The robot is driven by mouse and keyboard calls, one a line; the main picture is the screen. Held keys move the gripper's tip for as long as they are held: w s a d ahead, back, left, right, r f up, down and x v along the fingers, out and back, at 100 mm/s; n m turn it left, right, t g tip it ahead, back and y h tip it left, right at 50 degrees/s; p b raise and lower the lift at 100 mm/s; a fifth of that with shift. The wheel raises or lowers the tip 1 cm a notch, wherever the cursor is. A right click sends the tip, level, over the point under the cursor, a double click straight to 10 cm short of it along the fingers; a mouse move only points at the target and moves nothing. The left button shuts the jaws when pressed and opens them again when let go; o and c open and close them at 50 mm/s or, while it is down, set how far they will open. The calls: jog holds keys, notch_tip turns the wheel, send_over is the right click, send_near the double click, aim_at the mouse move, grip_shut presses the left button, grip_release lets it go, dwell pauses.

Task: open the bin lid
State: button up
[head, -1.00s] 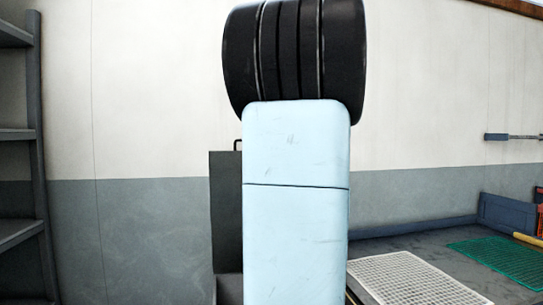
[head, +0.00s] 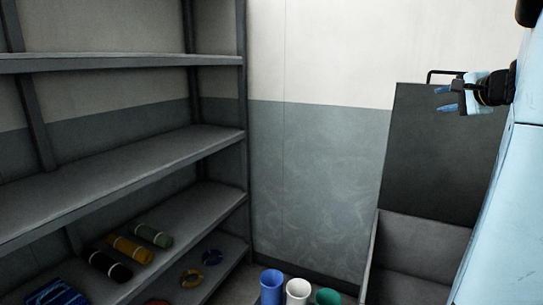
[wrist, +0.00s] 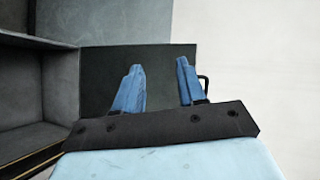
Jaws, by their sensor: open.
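The bin (head: 425,245) stands at the right of the head view, with its inside showing. Its dark flat lid (head: 435,150) stands upright at the back of the opening, so the bin is open. A thin black handle (head: 432,72) sits on the lid's top edge. My gripper (head: 443,100) is beside that edge, near the handle. In the wrist view the blue fingers of my gripper (wrist: 160,82) are apart with nothing held between them. The lid (wrist: 160,60) shows behind them, and the handle (wrist: 207,85) is partly hidden by the right finger. I cannot tell whether they touch.
A grey shelf rack (head: 120,170) fills the left, with several rolls on a lower shelf, including a yellow one (head: 130,250). Blue (head: 271,287), white (head: 297,291) and green (head: 327,297) cylinders stand between rack and bin. A wall is behind.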

jog(key=s+a+f+n+g+y, duration=0.1)
jog(key=s+a+f+n+g, duration=0.25)
jog(key=a, duration=0.75)
jog(key=s+a+f+n+g+y, duration=0.1)
jog(key=s+a+f+n+g, duration=0.3)
jog(key=a, duration=0.6)
jog(key=s+a+f+n+h, duration=0.1)
jog(key=s+a+f+n, duration=0.1)
jog(key=s+f+n, duration=0.2)
jog(key=s+a+f+n+g+h, duration=0.1)
jog(key=s+a+f+n+h, duration=0.1)
jog(key=s, duration=0.8)
notch_tip(320, 180, down, 3)
jog(key=a+n, duration=0.1)
jog(key=n, duration=0.1)
jog(key=shift+s+a+n, duration=0.15)
jog(key=shift+s+n, duration=0.2)
jog(key=shift+s, duration=0.05)
jog(key=shift+g, duration=0.25)
